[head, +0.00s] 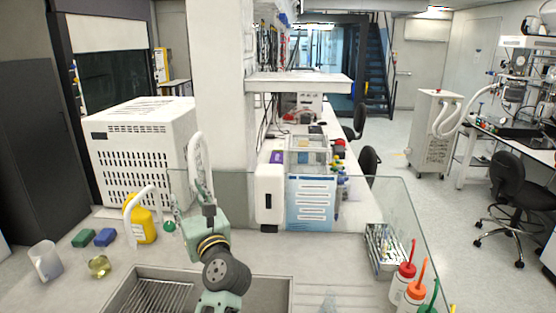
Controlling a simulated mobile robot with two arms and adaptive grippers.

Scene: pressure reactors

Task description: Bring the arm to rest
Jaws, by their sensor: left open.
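My left gripper (220,302) is at the bottom of the head view, left of centre, over the right part of the sink. It has a dark round body and pale green parts, and the picture's lower edge cuts it off. It is open, and I see nothing held in it. A pale green wrist part of mine with a gold ring sits just above it. My right gripper is not in view.
The sink (140,300) is set in the counter. A yellow bottle (140,228), a clear beaker (45,260) and green (84,238) and blue (105,237) blocks stand left. Red-capped (402,280) and orange-capped (413,298) bottles and a metal tray (384,252) stand right, near a glass panel.

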